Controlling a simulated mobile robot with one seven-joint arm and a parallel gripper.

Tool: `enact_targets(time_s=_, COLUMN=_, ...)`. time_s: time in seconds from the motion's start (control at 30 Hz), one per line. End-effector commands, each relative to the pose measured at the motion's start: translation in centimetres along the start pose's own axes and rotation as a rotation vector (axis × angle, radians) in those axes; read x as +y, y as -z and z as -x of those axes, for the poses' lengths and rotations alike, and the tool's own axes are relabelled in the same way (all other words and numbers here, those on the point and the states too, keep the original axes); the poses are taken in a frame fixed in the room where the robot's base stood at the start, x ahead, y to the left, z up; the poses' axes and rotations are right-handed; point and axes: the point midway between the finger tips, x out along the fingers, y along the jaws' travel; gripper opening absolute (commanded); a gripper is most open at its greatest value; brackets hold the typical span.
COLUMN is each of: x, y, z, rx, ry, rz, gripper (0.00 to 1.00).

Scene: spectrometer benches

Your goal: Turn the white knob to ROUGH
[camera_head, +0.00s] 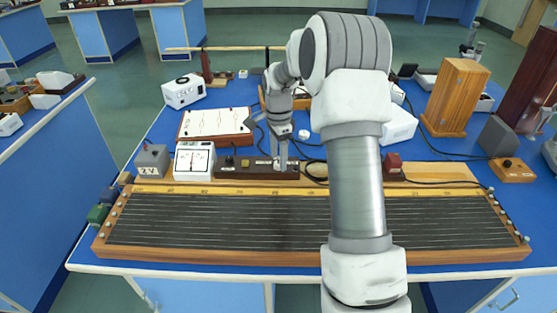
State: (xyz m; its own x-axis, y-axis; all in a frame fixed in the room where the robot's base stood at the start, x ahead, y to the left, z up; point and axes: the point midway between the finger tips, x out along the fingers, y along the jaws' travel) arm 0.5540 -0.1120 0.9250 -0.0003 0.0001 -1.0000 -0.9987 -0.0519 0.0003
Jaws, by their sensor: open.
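My gripper (280,167) points down, its fingertips at the right part of a long dark brown control box (257,176) behind the wire board. The fingers are open; I cannot tell whether they touch anything. The box has small dark knobs on its left part and pale labels on top. I cannot make out a white knob on it; the fingers cover that spot. The word ROUGH is too small to read. A small white round thing (303,134) lies on the bench behind the gripper.
A long wooden wire board (300,258) fills the bench front. Left of the box stand a white meter (194,160) and a grey meter (152,160). Behind lies a paper-topped board (213,125). Black cables loop right of the gripper. A wooden box (457,98) stands right.

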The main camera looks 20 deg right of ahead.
Motion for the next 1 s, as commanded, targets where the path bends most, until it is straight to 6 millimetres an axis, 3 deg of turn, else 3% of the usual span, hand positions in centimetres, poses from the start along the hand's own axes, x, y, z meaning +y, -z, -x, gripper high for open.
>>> enact_targets(time_s=0.4, x=0.02, y=-0.01, z=-1.01, rx=0.0, ry=0.0, rz=0.0, gripper=0.64)
enact_targets(time_s=0.77, x=0.01, y=-0.02, z=-0.98, rx=0.0, ry=0.0, rz=0.0, gripper=0.01)
enact_targets(time_s=1.0, x=0.01, y=-0.02, z=-0.96, rx=0.0, ry=0.0, rz=0.003, gripper=0.0)
